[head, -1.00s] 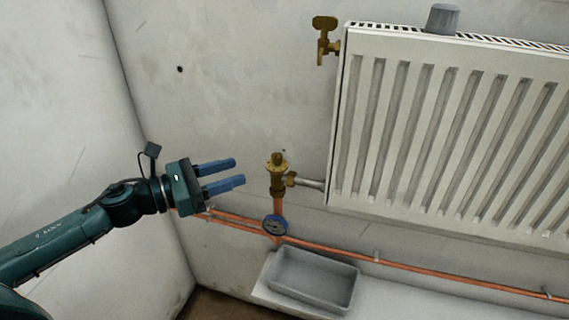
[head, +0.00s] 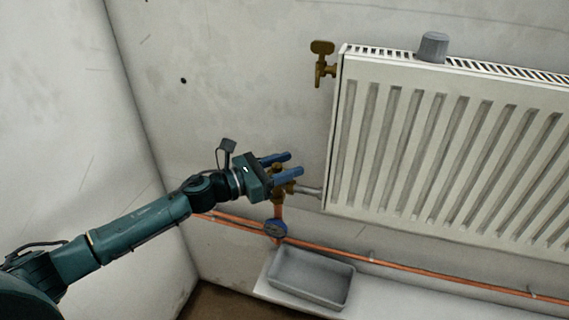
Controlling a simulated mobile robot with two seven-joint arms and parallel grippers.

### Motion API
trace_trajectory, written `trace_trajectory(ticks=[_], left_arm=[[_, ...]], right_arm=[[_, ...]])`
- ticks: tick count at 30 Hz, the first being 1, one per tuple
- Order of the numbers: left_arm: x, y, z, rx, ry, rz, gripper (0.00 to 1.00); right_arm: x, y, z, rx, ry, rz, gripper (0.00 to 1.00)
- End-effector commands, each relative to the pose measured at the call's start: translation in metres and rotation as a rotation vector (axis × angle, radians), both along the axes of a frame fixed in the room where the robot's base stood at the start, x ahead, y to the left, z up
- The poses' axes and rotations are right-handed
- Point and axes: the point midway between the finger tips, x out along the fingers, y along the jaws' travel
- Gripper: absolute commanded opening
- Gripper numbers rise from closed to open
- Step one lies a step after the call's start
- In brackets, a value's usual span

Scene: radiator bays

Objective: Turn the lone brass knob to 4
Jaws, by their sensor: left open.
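The brass valve (head: 278,196) stands on an upright copper pipe at the lower left of the radiator. Its brass top shows between the two blue fingers of my left gripper (head: 296,163). The fingers are open, one on the far side and one on the near side of the valve top. The near finger and the gripper body hide part of it. I cannot tell whether either finger touches it. No scale or number on it is readable. A second brass fitting with a flat handle (head: 322,60) sits at the radiator's upper left corner. My right gripper is not in view.
The white radiator (head: 440,150) fills the right side, with a grey knob (head: 432,47) on its top. A grey tray (head: 310,297) rests on the ledge below. Copper pipes run along the wall.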

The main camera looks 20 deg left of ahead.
Motion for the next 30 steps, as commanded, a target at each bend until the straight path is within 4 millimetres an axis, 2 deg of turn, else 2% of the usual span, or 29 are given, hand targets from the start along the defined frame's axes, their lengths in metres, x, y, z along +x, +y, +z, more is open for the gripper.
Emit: trace_trajectory(ticks=[4, 19, 30], left_arm=[[0.0, 0.0003, -0.0001, 0.0, 0.0, 0.0, 0.42], [-0.0002, 0.0006, 0.0001, -0.001, 0.001, 0.0, 0.01], [-0.0001, 0.0009, 0.0009, -0.002, 0.002, 0.047, 0.0]], right_arm=[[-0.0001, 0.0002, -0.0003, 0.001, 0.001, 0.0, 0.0], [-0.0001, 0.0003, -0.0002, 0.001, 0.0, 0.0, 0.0], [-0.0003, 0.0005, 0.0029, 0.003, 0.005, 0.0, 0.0]])
